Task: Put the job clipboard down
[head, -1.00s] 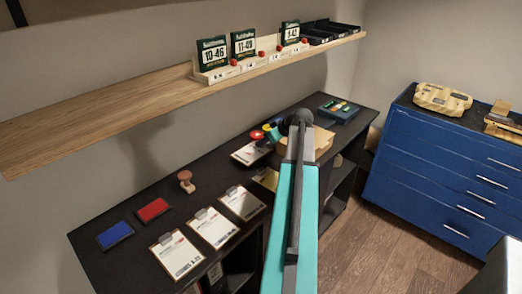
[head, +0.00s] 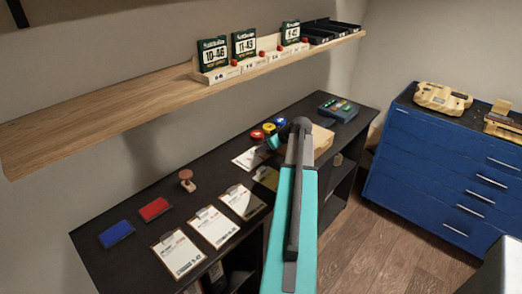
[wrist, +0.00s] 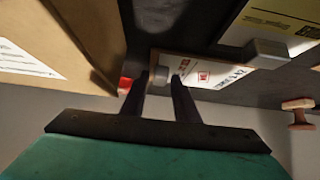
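The job clipboard (head: 249,158), a white sheet on a board, is at the far part of the dark bench, beside the end of my arm. I cannot tell if it touches the bench top. In the wrist view, its metal clip (wrist: 160,61) sits between my fingertips, and its printed sheet (wrist: 210,72) extends to the right. My gripper (wrist: 161,78) has its fingers around the clip, with a gap as wide as the clip. In the head view, my arm hides the fingers.
A yellow-sheet clipboard (head: 266,177) and three white clipboards (head: 211,226) lie nearer. Red (head: 257,134), yellow (head: 269,128) and blue (head: 281,122) round buttons stand behind. A stamp (head: 187,180) stands left; a box (head: 322,141) is right. A wooden shelf (head: 110,105) hangs above.

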